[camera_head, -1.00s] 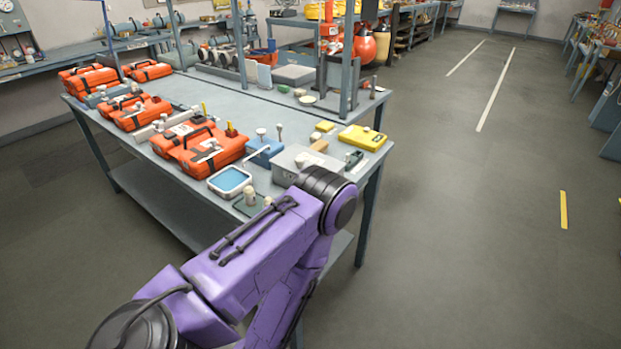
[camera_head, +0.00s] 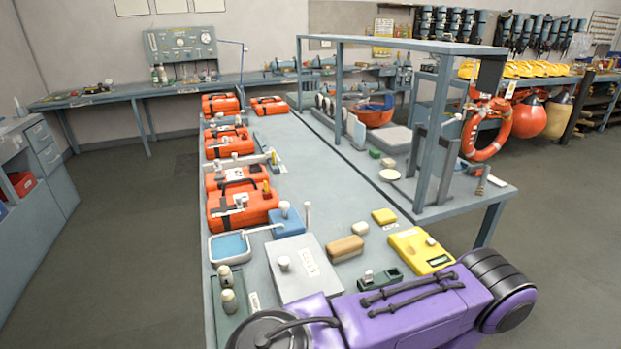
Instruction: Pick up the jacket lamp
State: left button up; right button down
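I cannot tell for sure which thing is the jacket lamp. Small items on the near end of the workbench (camera_head: 330,182) include two pale capped pieces, one in front (camera_head: 229,301) and one behind (camera_head: 225,276), on a dark green mat (camera_head: 237,318). A small grey-green holder with a pale piece (camera_head: 380,279) lies to the right of a grey lidded box (camera_head: 301,268). A yellow device (camera_head: 420,250) lies further right. One of my purple arms crosses the bottom of the view, over the bench's near edge. Neither gripper is in view.
Orange cases (camera_head: 240,206) line the bench's left side. A blue-lined tray (camera_head: 229,247), a blue box (camera_head: 287,223) and a tan block (camera_head: 345,248) stand near. A shelf frame (camera_head: 447,130) rises at the right. Open floor lies left and right of the bench.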

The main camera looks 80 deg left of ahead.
aim_at(228, 301)
jog(key=i, duration=0.65)
jog(key=u, duration=2.95)
